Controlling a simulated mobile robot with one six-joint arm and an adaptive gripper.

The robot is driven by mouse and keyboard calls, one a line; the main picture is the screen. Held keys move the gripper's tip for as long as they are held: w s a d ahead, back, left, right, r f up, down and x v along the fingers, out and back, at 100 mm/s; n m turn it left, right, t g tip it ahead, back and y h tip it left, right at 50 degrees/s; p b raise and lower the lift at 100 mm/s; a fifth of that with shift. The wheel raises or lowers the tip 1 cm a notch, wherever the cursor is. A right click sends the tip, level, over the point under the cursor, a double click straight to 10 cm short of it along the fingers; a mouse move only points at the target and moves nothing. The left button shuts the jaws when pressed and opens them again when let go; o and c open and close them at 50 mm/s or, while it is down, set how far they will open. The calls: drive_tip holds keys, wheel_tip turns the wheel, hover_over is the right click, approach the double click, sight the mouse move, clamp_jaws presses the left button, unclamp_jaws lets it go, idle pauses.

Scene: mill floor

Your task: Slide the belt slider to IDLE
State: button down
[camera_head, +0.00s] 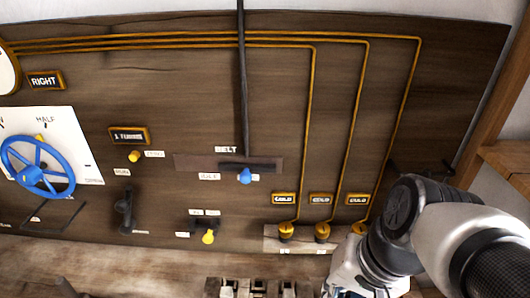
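The belt slider has a blue knob (243,176) on a dark brown plate (185,162) in the wooden panel. A BELT label (226,150) sits above it. The IDLE label (208,176) is to the left of the knob. Another small label is partly hidden by the knob. A dark slot or bar (240,165) runs level just above the knob, and the knob is towards the right of the plate. My arm comes in from the lower right, apart from the slider. My gripper's fingers do not show; the arm runs off the bottom edge.
A blue handwheel (37,167) is at the left. A yellow knob (134,156), a black lever (125,210) and a yellow-tipped switch (208,237) are left of or below the slider. Several yellow-black knobs (286,231) sit by my arm. A dark vertical rod (243,80) stands above the slider.

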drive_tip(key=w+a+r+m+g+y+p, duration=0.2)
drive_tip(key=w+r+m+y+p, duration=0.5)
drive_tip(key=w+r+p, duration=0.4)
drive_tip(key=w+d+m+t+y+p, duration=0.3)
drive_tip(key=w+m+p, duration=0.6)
drive_tip(key=p, duration=0.1)
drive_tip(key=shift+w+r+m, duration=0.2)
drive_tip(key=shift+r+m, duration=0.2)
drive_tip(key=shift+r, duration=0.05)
approach(246, 173)
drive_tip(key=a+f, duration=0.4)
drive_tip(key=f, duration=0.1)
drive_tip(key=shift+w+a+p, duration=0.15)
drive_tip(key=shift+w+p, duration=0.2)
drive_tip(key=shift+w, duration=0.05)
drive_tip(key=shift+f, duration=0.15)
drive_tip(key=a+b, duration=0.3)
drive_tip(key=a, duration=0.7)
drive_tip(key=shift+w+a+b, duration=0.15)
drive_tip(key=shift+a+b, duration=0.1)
drive_tip(key=shift+b, duration=0.1)
